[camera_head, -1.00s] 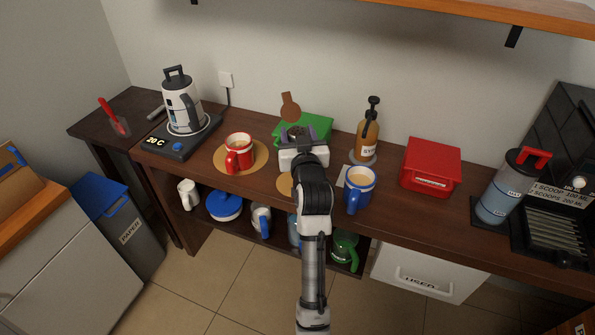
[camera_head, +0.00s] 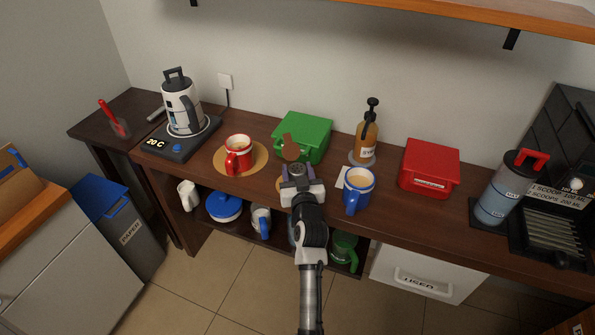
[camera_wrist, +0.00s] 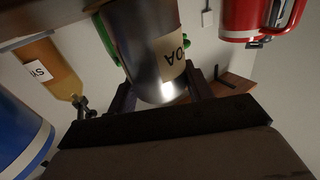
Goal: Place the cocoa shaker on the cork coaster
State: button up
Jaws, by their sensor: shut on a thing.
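The cocoa shaker (camera_wrist: 152,50) is a metal cylinder with a tan label, seen upside down in the wrist view. My gripper (camera_head: 297,179) is shut on it. In the head view the shaker (camera_head: 296,170) shows only a little beyond the jaws. A tan round coaster (camera_head: 279,186) lies on the counter, mostly hidden under my gripper and shaker. I cannot tell whether the shaker touches it. A brown flat piece with a round end (camera_head: 290,149) shows just beyond the shaker.
A blue mug (camera_head: 357,188) stands close on the right. A red mug (camera_head: 238,150) sits on a larger tan round mat (camera_head: 262,158) to the left. A green box (camera_head: 303,132) and a syrup bottle (camera_head: 366,142) stand behind. A red box (camera_head: 430,168) is further right.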

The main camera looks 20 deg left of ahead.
jog(key=o, duration=0.7)
jog(key=shift+f, duration=0.15)
jog(key=o, duration=0.5)
jog(key=shift+c, duration=0.2)
